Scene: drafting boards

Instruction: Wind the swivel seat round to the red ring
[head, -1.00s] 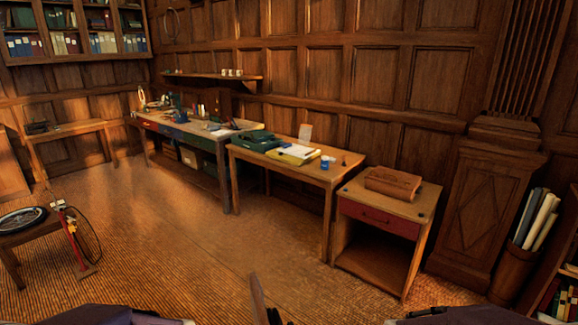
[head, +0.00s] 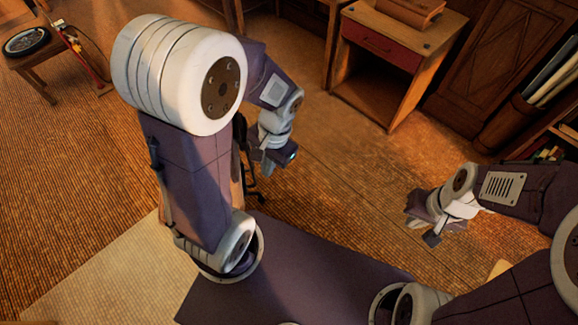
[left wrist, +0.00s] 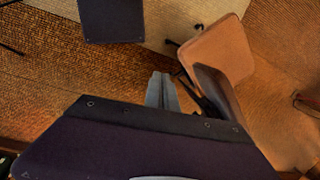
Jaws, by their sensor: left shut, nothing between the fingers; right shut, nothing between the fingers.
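The swivel seat shows best in the left wrist view, as a tan, rounded pad (left wrist: 216,50) with a darker brown panel just below it and black parts beside it. I cannot tell which part is the backrest. In the head view my left arm hides most of it. My left gripper (head: 275,168) is shut and empty in front of my body; its fingers also show in the left wrist view (left wrist: 162,88), left of the pad and apart from it. My right gripper (head: 424,230) is shut and empty over the floor at the right. I see no red ring.
A small cabinet with a red drawer (head: 381,48) stands at the back, with a brown box (head: 410,12) on top. A stool (head: 40,62) holding a wheel stands at the far left. A bookcase is at the right edge. The floor between my grippers is clear.

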